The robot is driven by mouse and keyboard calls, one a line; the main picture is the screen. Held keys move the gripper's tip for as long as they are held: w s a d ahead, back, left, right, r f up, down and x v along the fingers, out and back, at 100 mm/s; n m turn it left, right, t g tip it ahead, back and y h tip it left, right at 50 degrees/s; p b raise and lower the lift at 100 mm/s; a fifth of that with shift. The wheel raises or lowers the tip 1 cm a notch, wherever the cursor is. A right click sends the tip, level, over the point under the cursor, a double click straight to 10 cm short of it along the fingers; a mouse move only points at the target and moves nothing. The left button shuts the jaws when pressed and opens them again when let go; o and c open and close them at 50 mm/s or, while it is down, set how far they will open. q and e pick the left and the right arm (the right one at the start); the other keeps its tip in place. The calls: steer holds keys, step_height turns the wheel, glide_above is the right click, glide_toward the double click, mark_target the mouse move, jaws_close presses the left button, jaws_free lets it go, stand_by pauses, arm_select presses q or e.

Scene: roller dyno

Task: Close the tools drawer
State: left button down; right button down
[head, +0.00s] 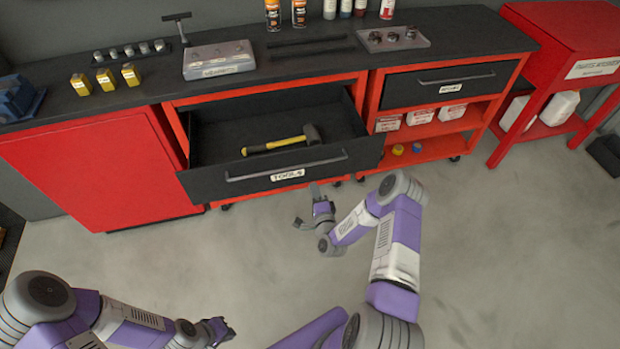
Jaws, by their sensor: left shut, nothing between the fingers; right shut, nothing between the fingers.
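The tools drawer (225,185) is pulled out from the red workbench, with a black front, a long grey handle (290,166) and a "TOOLS" label. A yellow-handled hammer (280,144) lies inside it. My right gripper (309,206) is shut and empty, just in front of and below the drawer front, near the label's right side. Whether it touches the front is hard to tell; a small gap seems to show. My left gripper (222,329) is shut and empty, low in the picture, well away from the drawer.
A closed second drawer (440,84) sits to the right above red shelves with white containers and small round items. The black worktop (345,48) carries a grey case, yellow blocks, a tray and bottles. A red cabinet (85,170) stands left. The concrete floor in front is clear.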

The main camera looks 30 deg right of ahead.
mark_target(308, 169)
steer(key=b+x, duration=0.1)
steer(key=x, duration=0.4)
steer(key=shift+w, duration=0.25)
steer(key=shift+w+d, duration=0.2)
steer(key=shift+w, duration=0.2)
